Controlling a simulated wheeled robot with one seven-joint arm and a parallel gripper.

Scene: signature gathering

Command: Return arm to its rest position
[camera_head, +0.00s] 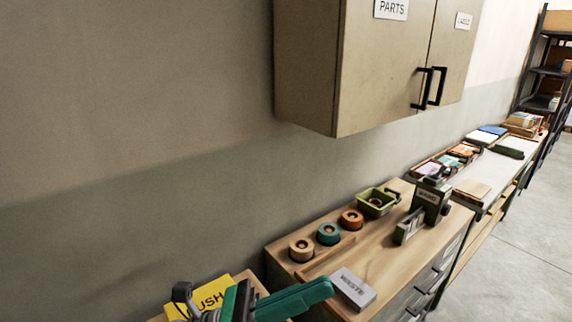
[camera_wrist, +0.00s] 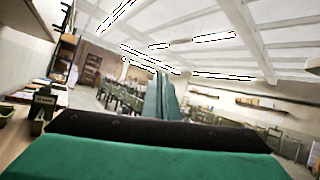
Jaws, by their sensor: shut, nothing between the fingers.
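My gripper (camera_head: 322,288) shows at the bottom of the head view, with its green fingers together and pointing right. It is over the near end of the worktops, left of a small grey labelled block (camera_head: 353,288). The fingers appear apart from that block. In the wrist view, my gripper (camera_wrist: 163,78) shows as green fingers closed together, with nothing between them. The wrist view looks out across the room and up to the ceiling, so the wrist is tipped well up. Most of my arm is outside the head view.
The wooden worktop (camera_head: 372,250) holds tape rolls (camera_head: 328,234), a green bin (camera_head: 376,202) and a dark green dispenser (camera_head: 431,201). A wall cabinet (camera_head: 350,70) hangs above. The floor (camera_head: 500,255) at right is clear.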

